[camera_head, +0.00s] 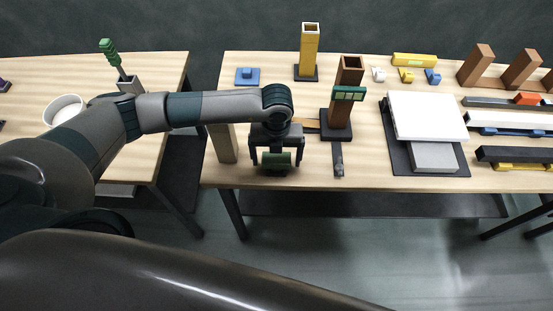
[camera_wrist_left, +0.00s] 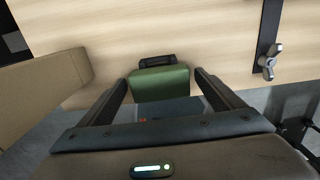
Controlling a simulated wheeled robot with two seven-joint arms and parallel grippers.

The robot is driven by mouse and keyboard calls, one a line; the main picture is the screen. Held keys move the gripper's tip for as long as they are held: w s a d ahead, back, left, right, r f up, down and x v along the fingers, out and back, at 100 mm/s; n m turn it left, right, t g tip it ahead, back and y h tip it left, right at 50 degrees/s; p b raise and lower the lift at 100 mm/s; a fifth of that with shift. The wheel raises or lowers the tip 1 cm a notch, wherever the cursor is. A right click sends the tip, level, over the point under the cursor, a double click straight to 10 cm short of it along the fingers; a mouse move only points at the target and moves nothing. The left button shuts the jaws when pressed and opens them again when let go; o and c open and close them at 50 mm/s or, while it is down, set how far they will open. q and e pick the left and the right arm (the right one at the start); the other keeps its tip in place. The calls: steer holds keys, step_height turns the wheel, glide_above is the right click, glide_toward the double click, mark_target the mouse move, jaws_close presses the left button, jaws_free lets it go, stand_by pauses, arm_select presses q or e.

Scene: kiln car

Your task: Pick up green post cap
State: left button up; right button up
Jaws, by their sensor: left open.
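The green post cap (camera_head: 276,159) is near the front edge of the middle table. In the left wrist view it is a dark green block (camera_wrist_left: 160,84) with a small dark piece behind it. My left gripper (camera_head: 272,162) points down over it with its fingers apart. In the wrist view the two fingers (camera_wrist_left: 165,92) stand on either side of the cap, with gaps showing, so it does not look gripped. The lower part of the cap is hidden. My right gripper is out of view.
A tan upright block (camera_head: 222,143) stands close left of the gripper. A dark clamp (camera_head: 338,160) lies to the right, near a brown post (camera_head: 349,80) with a green-lit bar. A white slab (camera_head: 425,115) lies further right. The table's front edge is close.

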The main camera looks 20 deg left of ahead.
mark_target(277, 157)
arm_select(q)
steer(key=c, duration=1.3)
steer(key=shift+r, duration=0.15)
steer(key=shift+r+b, duration=0.45)
steer(key=shift+r, duration=0.05)
step_height(277, 157, up, 2)
steer(key=shift+w+r+b, duration=0.1)
steer(key=shift+b, duration=0.6)
steer(key=shift+s+d+r+b, duration=0.7)
steer(key=shift+s+d+r, duration=0.5)
steer(key=shift+d, duration=0.45)
steer(key=shift+s+d+r+b, duration=0.65)
steer(key=shift+s+d+r, duration=0.4)
steer(key=shift+d+r, duration=0.45)
steer(key=shift+s+d+r+b, duration=0.7)
steer(key=shift+s+d+r, duration=0.4)
steer(key=shift+d, duration=0.65)
